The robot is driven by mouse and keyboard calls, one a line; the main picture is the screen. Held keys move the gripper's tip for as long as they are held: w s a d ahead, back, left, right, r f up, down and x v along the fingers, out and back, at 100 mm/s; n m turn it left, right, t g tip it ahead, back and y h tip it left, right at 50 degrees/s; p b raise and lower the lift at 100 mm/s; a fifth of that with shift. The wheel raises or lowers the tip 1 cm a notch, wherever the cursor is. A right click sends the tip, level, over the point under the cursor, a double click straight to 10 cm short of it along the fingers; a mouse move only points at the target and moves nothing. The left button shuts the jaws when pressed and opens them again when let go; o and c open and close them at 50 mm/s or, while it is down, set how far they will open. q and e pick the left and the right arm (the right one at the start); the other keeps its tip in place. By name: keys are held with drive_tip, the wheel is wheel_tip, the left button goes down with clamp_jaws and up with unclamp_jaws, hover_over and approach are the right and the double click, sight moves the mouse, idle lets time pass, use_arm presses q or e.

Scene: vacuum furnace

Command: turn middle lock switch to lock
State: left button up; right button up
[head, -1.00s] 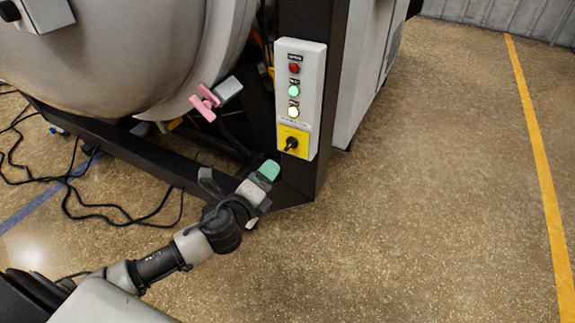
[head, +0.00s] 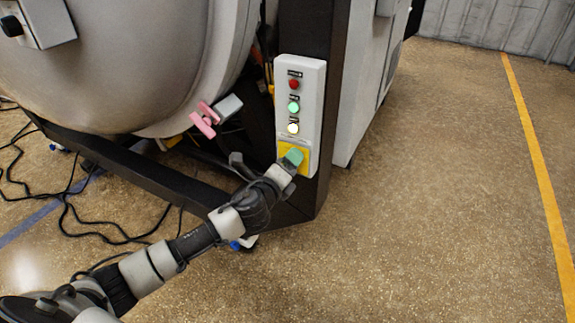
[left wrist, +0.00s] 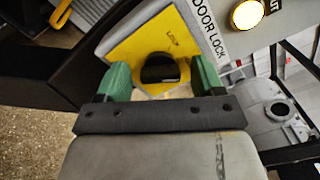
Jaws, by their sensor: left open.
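The lock switch is a black rotary knob (left wrist: 158,68) on a yellow plate, labelled DOOR LOCK in the left wrist view. The yellow plate (head: 283,150) is at the bottom of the grey control panel (head: 300,98) in the head view; there my gripper hides the knob. My left gripper (head: 293,157) is open in front of the plate. In the left wrist view its green fingertips (left wrist: 162,78) stand on either side of the knob. I cannot tell whether they touch it. The knob's exact angle is unclear. My right gripper is not in view.
Red (head: 294,84), green (head: 293,107) and white lights (head: 293,127) sit above the plate. A pink and grey part (head: 206,118) is beside the rounded furnace body (head: 120,75). Dark frame beams (head: 130,170) run below. The floor to the right is clear.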

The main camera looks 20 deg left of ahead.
use_arm(q)
drive_tip(key=c, duration=0.9)
drive_tip(key=shift+n, duration=0.5)
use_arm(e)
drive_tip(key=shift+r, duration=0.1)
use_arm(q)
drive_tip(key=shift+f+n+p, duration=0.1)
drive_tip(key=shift+n+p, duration=1.9)
drive_tip(key=shift+n, duration=3.6)
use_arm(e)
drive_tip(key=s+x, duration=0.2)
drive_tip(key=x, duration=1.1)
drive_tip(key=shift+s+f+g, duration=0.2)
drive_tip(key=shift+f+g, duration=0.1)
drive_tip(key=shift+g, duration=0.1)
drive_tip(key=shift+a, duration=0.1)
